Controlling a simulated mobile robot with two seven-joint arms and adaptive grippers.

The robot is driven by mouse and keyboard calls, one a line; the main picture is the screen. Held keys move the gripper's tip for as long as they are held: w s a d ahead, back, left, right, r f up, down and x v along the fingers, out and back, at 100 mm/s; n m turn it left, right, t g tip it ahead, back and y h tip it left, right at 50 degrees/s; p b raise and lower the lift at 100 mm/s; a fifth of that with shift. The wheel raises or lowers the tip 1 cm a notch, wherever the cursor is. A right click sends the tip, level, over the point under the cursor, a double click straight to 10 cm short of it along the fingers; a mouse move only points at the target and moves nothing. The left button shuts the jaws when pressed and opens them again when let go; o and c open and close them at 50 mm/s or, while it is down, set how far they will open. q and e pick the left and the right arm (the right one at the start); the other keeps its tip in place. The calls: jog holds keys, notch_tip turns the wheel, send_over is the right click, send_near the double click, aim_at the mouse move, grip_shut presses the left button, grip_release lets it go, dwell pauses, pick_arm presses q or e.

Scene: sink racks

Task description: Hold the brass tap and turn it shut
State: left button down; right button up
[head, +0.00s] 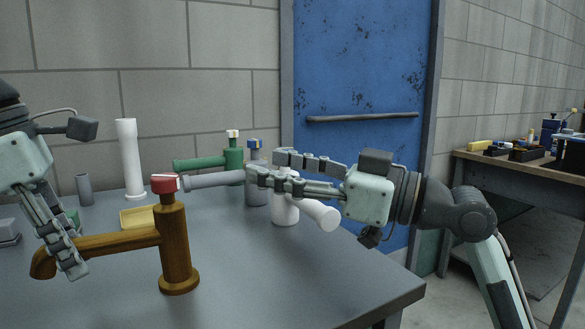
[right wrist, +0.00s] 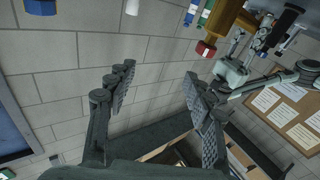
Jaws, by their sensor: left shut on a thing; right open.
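The brass tap (head: 175,245) stands upright on the grey table, its spout reaching left. A red handle (head: 165,184) sits on top; it also shows in the right wrist view (right wrist: 205,48). My left gripper (head: 68,258) is shut on the brass tap's spout near its outer end. In the right wrist view my left gripper is at the upper right, its grip unclear. My right gripper (head: 267,165) is open and empty, to the right of the red handle and apart from it, overlapping the grey tap (head: 257,190) in the head view. Its fingers (right wrist: 160,85) show spread in the right wrist view.
A green tap (head: 233,158) stands behind the grey one. A white tap (head: 285,210) stands below my right gripper in the picture. A tall white cylinder (head: 131,160), a small grey cylinder (head: 84,190) and a yellow item (head: 137,218) are at the left. The table's front right is clear.

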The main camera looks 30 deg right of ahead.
jog(key=d+t+h, duration=0.1)
jog(key=d, duration=0.2)
jog(key=w+d+m+t+h, duration=0.1)
jog(key=d+h, duration=0.1)
jog(key=d, duration=0.1)
jog(key=w+d+m+t+h, duration=0.1)
jog(key=d, duration=0.3)
jog(key=shift+w+f+t+h, duration=0.25)
jog(key=shift+f+t+h, duration=0.05)
jog(key=shift+f, duration=0.1)
jog(key=d+f+m+t+h, duration=0.1)
jog(key=d+f+h, duration=0.2)
jog(key=d+h, duration=0.3)
jog(key=d, duration=0.4)
jog(key=shift+s+d+m+t, duration=0.15)
jog(key=shift+d+m+t, duration=0.15)
jog(key=shift+d+m, duration=0.1)
jog(key=shift+r, duration=0.1)
